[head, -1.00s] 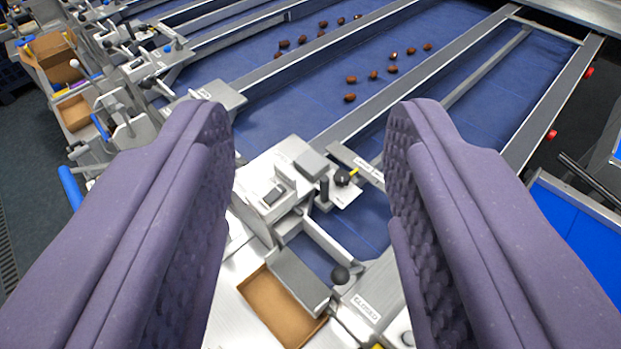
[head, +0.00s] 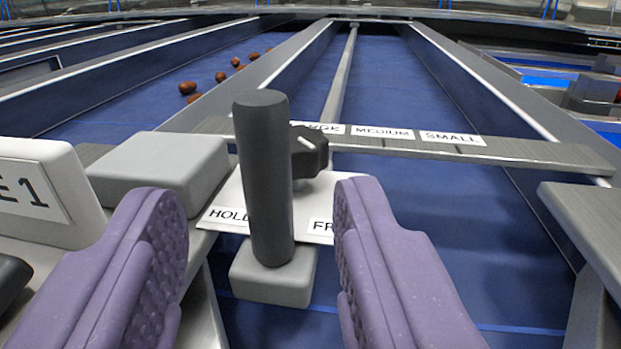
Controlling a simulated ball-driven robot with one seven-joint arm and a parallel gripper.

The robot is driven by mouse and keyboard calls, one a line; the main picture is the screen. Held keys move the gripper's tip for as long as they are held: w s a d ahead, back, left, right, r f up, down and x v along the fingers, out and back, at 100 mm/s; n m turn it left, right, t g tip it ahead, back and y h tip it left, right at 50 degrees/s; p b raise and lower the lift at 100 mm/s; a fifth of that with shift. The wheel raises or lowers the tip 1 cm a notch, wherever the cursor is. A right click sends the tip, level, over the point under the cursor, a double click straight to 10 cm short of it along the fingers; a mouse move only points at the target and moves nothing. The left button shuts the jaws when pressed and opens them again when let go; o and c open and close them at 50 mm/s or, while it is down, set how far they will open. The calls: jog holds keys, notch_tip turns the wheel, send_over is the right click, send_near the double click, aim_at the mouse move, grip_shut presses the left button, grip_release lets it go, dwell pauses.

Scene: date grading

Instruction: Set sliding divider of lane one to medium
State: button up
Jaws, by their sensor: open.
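A dark upright post handle (head: 264,180) stands on a small grey block (head: 272,276) at the near end of the lane. My gripper (head: 260,212) is open, with its purple fingers either side of the post; I see no contact. The thin grey divider rail (head: 341,85) runs down the blue lane. Its near end meets the scale bar (head: 520,152) around the LARGE label, which the knob partly hides. The MEDIUM label (head: 382,132) and SMALL label (head: 450,138) are to the right. A black knob (head: 309,152) with a white mark sits behind the post, above a HOLD plate (head: 228,216).
A sign (head: 28,190) ending in "E 1" stands at the left beside a grey block (head: 160,165). Several brown dates (head: 188,88) lie on the neighbouring lane. A grey ledge (head: 590,230) juts in at the right. The lane right of the divider is clear.

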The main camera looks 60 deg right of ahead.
aim_at(266, 162)
jog(key=b+x, duration=0.1)
jog(key=x, duration=0.5)
jog(key=shift+w+d, duration=0.15)
grip_shut()
